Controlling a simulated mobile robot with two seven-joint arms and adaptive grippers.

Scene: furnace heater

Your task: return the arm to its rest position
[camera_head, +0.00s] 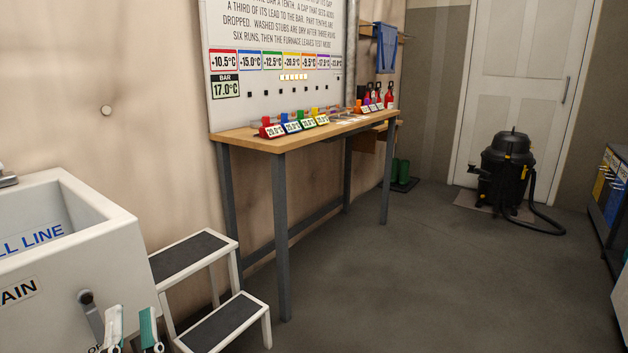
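My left gripper (131,327) shows at the bottom left edge, with two teal and pale fingertips pointing up. The fingertips stand apart with nothing seen between them. It is in front of the white sink's lower right corner and left of the step stool in the picture. The rest of my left arm is below the frame. My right gripper is not in view.
The white sink (104,218) with a dark lever (91,312) is close at left. A step stool (220,325) stands beside it. A wooden workbench (262,143) holds colored labelled items. A black vacuum (506,165) stands near the door. The middle floor is clear.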

